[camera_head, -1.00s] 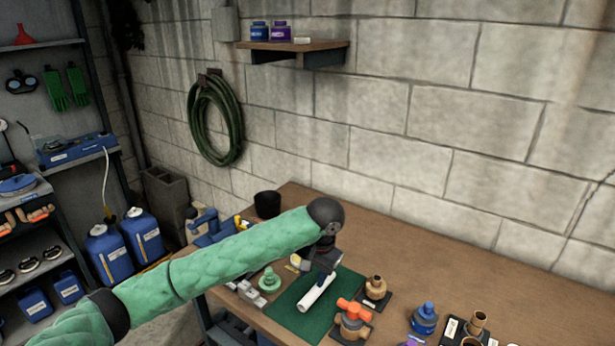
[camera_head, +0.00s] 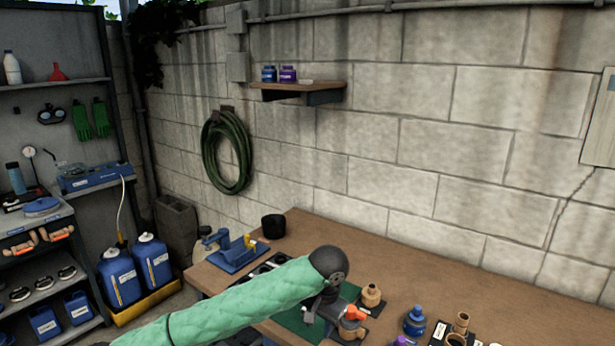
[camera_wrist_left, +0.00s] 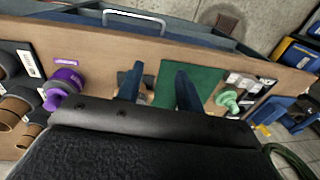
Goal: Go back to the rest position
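My left arm in green padding comes in from the lower left of the head view. Its gripper (camera_head: 322,312) points down over the workbench (camera_head: 440,270), at the green mat (camera_head: 292,322). In the left wrist view the two dark blue fingers of the left gripper (camera_wrist_left: 158,78) are spread apart, and I see nothing between them but bench and mat. The green mat (camera_wrist_left: 192,82) lies below and beside the fingers. No white pipe shows now; my gripper and arm hide part of the mat. My right gripper is in neither view.
On the bench stand an orange-handled valve (camera_head: 352,316), a brass fitting (camera_head: 371,295), a blue fitting (camera_head: 415,321), a blue vise (camera_head: 240,254) and a black cup (camera_head: 273,226). Shelves stand at the left (camera_head: 60,85), with blue jugs (camera_head: 120,278) beside them. A block wall backs the bench.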

